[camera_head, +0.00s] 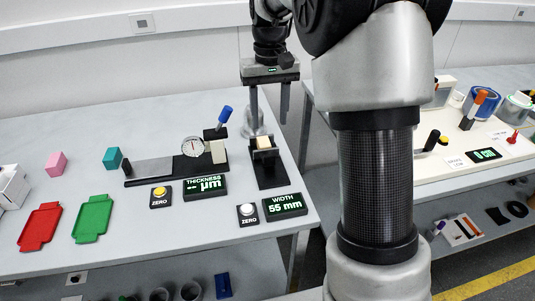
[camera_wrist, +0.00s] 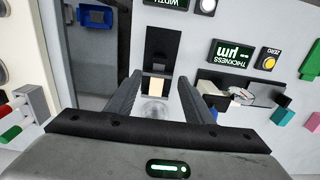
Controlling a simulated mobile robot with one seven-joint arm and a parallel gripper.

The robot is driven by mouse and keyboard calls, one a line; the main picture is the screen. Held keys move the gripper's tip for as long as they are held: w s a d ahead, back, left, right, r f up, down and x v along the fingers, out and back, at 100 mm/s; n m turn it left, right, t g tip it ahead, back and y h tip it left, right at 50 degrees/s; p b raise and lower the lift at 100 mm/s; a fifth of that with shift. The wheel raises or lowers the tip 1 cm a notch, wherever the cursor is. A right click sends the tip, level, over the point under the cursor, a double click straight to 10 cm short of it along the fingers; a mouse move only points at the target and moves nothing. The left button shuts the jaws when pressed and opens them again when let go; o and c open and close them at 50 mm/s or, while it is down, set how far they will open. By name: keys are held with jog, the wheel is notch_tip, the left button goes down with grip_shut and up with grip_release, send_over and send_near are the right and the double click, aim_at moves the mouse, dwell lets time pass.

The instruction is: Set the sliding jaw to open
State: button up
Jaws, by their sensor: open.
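The width gauge (camera_head: 269,178) is a black stand near the right end of the left table, with a pale tan block (camera_head: 264,143) at its upper part. I cannot clearly tell its sliding jaw apart from the dark body. The width display (camera_head: 283,205) in front of it reads 55 mm. My gripper (camera_head: 269,122) points down just above and behind the gauge, open and empty. In the wrist view the tan block (camera_wrist: 157,87) shows between the fingertips of my gripper (camera_wrist: 160,78), and the black gauge base (camera_wrist: 159,45) lies beyond. No contact is visible.
The thickness gauge (camera_head: 160,168) with its dial and blue-handled lever (camera_head: 224,115) stands left of the width gauge. A clear glass object (camera_head: 254,122) is close behind the gauge.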

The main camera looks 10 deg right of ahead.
aim_at(268, 156)
notch_tip(268, 156, down, 13)
jog(key=shift+f+b, duration=0.15)
jog(key=shift+b, duration=1)
grip_shut()
